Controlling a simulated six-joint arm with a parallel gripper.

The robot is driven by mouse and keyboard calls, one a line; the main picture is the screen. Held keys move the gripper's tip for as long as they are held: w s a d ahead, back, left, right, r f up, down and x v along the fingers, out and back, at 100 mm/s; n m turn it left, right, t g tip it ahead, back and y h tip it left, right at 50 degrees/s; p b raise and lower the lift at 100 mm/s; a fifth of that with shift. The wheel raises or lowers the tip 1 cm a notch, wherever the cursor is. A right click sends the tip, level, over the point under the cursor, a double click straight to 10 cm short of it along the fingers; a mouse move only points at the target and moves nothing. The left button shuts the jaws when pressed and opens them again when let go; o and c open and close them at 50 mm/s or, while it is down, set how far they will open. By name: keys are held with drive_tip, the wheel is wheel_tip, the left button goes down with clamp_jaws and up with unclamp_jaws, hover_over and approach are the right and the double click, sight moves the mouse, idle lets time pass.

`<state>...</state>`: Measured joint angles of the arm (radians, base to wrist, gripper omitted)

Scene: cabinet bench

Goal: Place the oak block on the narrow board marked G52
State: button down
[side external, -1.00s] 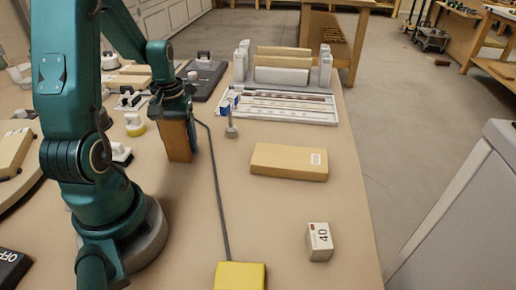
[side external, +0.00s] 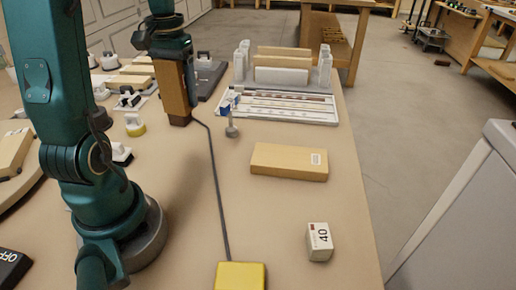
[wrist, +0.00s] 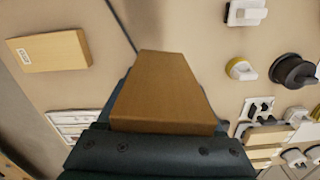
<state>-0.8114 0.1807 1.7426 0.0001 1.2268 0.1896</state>
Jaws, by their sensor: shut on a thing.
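My gripper (side external: 186,72) is shut on the oak block (side external: 174,96), a brown wooden block that hangs upright below it, raised above the bench. In the wrist view the block (wrist: 165,92) fills the middle, in front of the dark gripper body (wrist: 160,148); the fingertips are largely hidden. A light tan board (side external: 288,163) with a small white label lies flat on the bench, right of and nearer the camera than the block. The board (wrist: 50,51) is at upper left in the wrist view. Its label is too small to read, so I cannot tell if it says G52.
A white tray (side external: 325,119) lies behind the board, with upright boards (side external: 282,76) beyond. A dark cable (side external: 217,185) runs to a yellow box (side external: 240,276). A white box marked 40 (side external: 319,241) is at front right.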

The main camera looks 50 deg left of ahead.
drive_tip(key=w+d+r+m, duration=0.2)
drive_tip(key=w+d+m, duration=0.15)
drive_tip(key=w, duration=0.35)
drive_tip(key=m, duration=0.4)
hover_over(290, 157)
drive_tip(key=f, duration=0.7)
drive_tip(key=shift+a, duration=0.2)
drive_tip(key=shift+d, duration=0.15)
drive_tip(key=shift+f, duration=2.05)
unclamp_jaws()
drive_tip(key=shift+f, duration=0.15)
